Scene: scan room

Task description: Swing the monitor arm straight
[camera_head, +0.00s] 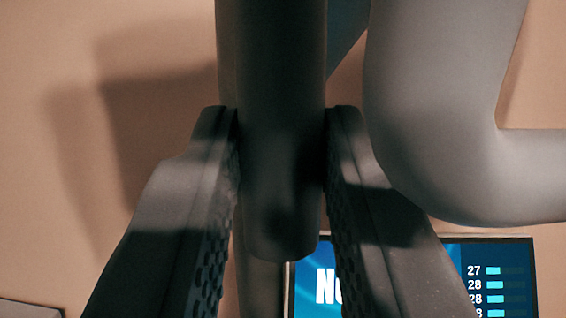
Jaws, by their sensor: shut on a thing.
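My gripper (283,125) has one dark, ribbed finger on each side of an upright grey round bar (272,60). It is shut on this bar, just above the bar's rounded lower end. The bar appears to be part of the monitor arm; its upper end runs out of the picture. A thick grey bent tube (430,120) stands to the right, curving from vertical to the right edge. A lit blue monitor screen (500,285) with white figures and bars shows below and behind, partly covered by my right finger.
A tan wall (60,60) fills the background, with dark shadows on the left. Another grey upright piece (258,285) shows behind the bar, lower down. The bent tube stands close to my right finger. The left side looks open, apart from a grey edge (25,309) at bottom left.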

